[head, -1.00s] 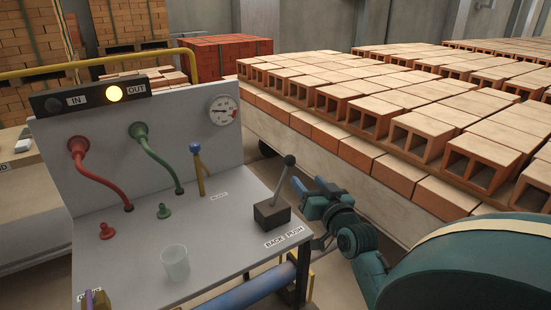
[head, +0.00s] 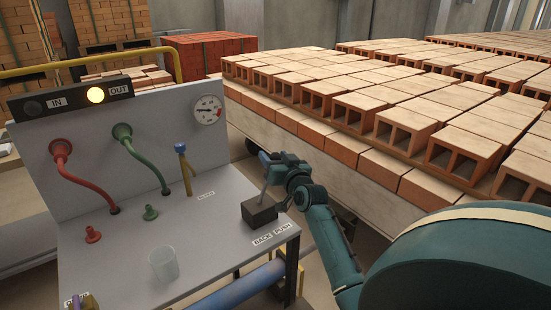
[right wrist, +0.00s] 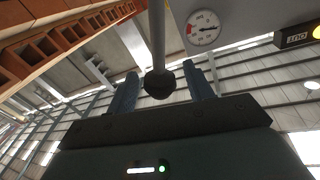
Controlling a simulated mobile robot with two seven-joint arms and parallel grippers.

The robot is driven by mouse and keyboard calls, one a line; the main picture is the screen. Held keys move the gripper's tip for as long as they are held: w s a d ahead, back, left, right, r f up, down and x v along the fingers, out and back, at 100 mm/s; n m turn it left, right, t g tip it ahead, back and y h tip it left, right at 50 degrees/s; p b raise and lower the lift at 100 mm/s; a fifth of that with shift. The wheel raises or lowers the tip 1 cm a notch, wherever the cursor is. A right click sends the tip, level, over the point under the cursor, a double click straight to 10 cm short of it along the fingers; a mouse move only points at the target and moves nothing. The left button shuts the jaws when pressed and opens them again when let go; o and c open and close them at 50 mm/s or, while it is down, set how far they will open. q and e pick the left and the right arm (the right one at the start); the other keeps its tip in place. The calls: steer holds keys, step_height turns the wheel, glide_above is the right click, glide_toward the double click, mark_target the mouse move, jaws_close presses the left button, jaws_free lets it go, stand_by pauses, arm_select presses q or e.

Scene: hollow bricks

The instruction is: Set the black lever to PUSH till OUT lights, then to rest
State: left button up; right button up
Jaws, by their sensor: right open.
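The black lever's block (head: 259,212) stands on the grey bench's right side, by the BACK and PUSH labels (head: 272,234). Its grey shaft (head: 264,190) rises and leans slightly right; its knob is hidden in the head view by my right gripper (head: 270,160). In the right wrist view the dark knob (right wrist: 159,84) sits between the two open blue fingers, with visible gaps to both. The OUT lamp (head: 95,95) glows yellow; the IN lamp (head: 33,109) is dark. My left gripper is not in view.
The bench has a gauge (head: 208,110), red hose (head: 85,187), green hose (head: 145,160), blue-topped yellow lever (head: 185,168) and clear cup (head: 163,264). Stacked hollow bricks (head: 400,125) stand behind my right arm.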

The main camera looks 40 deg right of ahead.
steer(key=shift+c, duration=0.2)
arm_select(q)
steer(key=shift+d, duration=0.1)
arm_select(e)
jaws_close()
steer(key=shift+w+a+r+n+p, duration=0.1)
steer(key=shift+a+r+n+p, duration=0.2)
steer(key=shift+a+n+p, duration=0.3)
steer(key=shift+a+r+n+p, duration=0.3)
steer(key=shift+a+n+p, duration=0.1)
steer(key=shift+a, duration=0.25)
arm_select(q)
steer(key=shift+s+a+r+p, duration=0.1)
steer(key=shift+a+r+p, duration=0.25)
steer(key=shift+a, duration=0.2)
arm_select(e)
steer(key=a+n+t, duration=0.1)
steer(key=a+n, duration=0.2)
steer(key=shift+w+a, duration=0.15)
steer(key=shift+w, duration=0.05)
